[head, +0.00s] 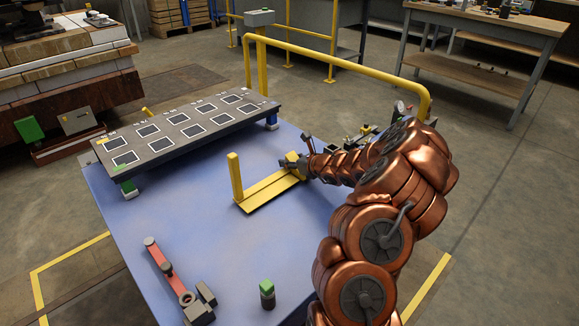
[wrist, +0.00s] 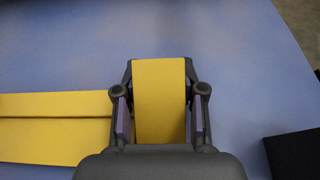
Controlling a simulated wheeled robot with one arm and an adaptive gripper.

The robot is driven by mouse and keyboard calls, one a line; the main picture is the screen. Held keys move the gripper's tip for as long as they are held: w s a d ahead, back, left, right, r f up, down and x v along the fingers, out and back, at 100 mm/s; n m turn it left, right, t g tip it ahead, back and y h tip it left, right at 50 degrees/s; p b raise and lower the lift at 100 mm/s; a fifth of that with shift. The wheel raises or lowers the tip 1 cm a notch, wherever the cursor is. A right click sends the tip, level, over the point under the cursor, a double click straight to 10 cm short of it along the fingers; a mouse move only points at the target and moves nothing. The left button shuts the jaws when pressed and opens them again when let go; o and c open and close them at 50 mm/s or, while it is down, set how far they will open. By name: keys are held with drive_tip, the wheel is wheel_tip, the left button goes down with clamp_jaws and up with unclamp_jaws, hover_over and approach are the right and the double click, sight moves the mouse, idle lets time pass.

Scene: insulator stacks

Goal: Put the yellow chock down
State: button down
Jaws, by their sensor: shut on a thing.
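The yellow chock (head: 268,191) is a long flat yellow piece with an upright post at its left end, over the middle of the blue table. My gripper (head: 295,162) is at its right end. In the wrist view my gripper (wrist: 160,105) is shut on a yellow upright part (wrist: 160,88), one finger on each side. The flat yellow part (wrist: 55,127) runs off to the left there. The join between the two is hidden behind the left finger. I cannot tell whether the underside touches the table.
The blue table top (head: 210,255) is clear around the chock. A dark rack (head: 185,128) with pale-outlined squares stands at the back left. A red-and-grey tool (head: 172,272) and a green-topped cylinder (head: 267,293) are near the front. A yellow rail (head: 345,68) runs behind the table.

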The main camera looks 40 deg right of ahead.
drive_tip(key=shift+f, duration=0.55)
drive_tip(key=shift+r, duration=0.1)
drive_tip(key=c, duration=0.7)
unclamp_jaws()
drive_tip(key=p+v, duration=0.2)
drive_tip(key=v, duration=0.8)
drive_tip(key=shift+d, duration=0.1)
drive_tip(key=shift+p+v, duration=0.4)
drive_tip(key=shift+v, duration=0.55)
drive_tip(key=shift+s, duration=0.1)
